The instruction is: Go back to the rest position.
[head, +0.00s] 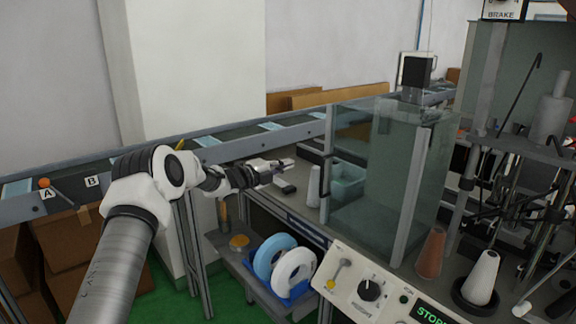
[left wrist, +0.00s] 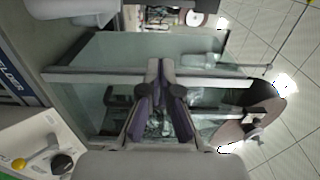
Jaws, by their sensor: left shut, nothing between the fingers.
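My left gripper (head: 282,166) is at the end of my left arm, which reaches in from the left in the head view. It is held in front of the conveyor and left of the glass-walled enclosure (head: 377,175). Its fingers are together with nothing between them. In the left wrist view the closed fingers (left wrist: 161,75) point at the enclosure's clear panel (left wrist: 120,52). My right gripper is not in view.
A control panel (head: 345,302) with a knob is at the front. Blue and white rolls (head: 293,268) sit on a lower shelf. A conveyor (head: 225,150) carries light blue pieces behind. Spools and rods of a machine (head: 552,108) crowd the right.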

